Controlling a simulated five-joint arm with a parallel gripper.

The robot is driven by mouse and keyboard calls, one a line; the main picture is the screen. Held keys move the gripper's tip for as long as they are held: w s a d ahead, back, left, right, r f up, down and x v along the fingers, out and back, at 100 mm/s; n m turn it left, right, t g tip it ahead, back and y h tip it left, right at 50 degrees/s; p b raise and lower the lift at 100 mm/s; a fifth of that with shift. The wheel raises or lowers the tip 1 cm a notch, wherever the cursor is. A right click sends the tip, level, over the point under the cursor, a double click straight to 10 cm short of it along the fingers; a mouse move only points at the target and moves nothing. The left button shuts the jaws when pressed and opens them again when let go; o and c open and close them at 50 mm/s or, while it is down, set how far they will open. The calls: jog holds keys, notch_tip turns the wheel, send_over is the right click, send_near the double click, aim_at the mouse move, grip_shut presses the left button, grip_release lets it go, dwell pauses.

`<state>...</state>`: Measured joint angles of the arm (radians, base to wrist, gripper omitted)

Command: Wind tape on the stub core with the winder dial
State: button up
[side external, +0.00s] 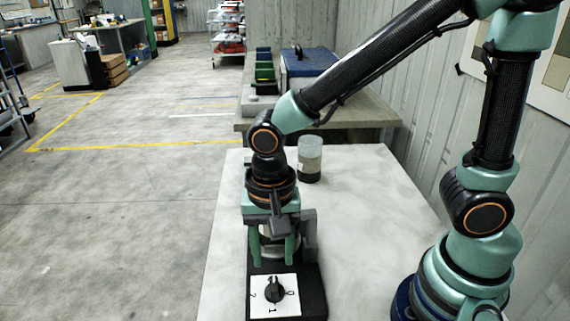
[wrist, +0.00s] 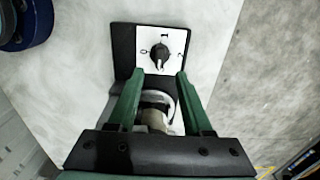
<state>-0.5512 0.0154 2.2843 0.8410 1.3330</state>
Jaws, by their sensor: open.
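The winder (side external: 316,290) has a black base at the near end of the pale table, and it also shows in the wrist view (wrist: 125,62). Its dial is a black knob (side external: 275,290) on a white plate with marks; in the wrist view the knob (wrist: 159,55) sits just beyond my fingertips. A pale, short cylinder (wrist: 154,118), apparently the stub core, stands on the winder behind the dial. My gripper (side external: 272,256) points down over the winder. In the wrist view my gripper (wrist: 159,73) is open, its green fingers either side of the cylinder. Contact cannot be told.
A clear jar (side external: 309,160) with dark contents stands farther back on the table (side external: 375,195). A bench (side external: 350,108) behind carries green bins (side external: 264,70) and a blue case (side external: 308,62). The table right of the winder is clear.

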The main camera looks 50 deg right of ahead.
jog(key=shift+r, duration=2.35)
jog(key=d+r+n+t, duration=0.1)
jog(key=d, duration=0.1)
jog(key=w+d+r+n+t, duration=0.1)
jog(key=d+r, duration=0.1)
jog(key=d, duration=0.1)
jog(key=w+d+r+n, duration=0.1)
jog(key=d+n, duration=0.1)
jog(key=d, duration=0.1)
jog(key=shift+w+d+r+t+y, duration=0.1)
jog(key=shift+w+r+t+y, duration=0.1)
jog(key=shift+r+t+y, duration=0.15)
jog(key=d+r+n+t, duration=0.3)
jog(key=d+n, duration=0.2)
jog(key=d, duration=0.3)
jog(key=shift+s, duration=0.15)
jog(key=shift+r, duration=0.1)
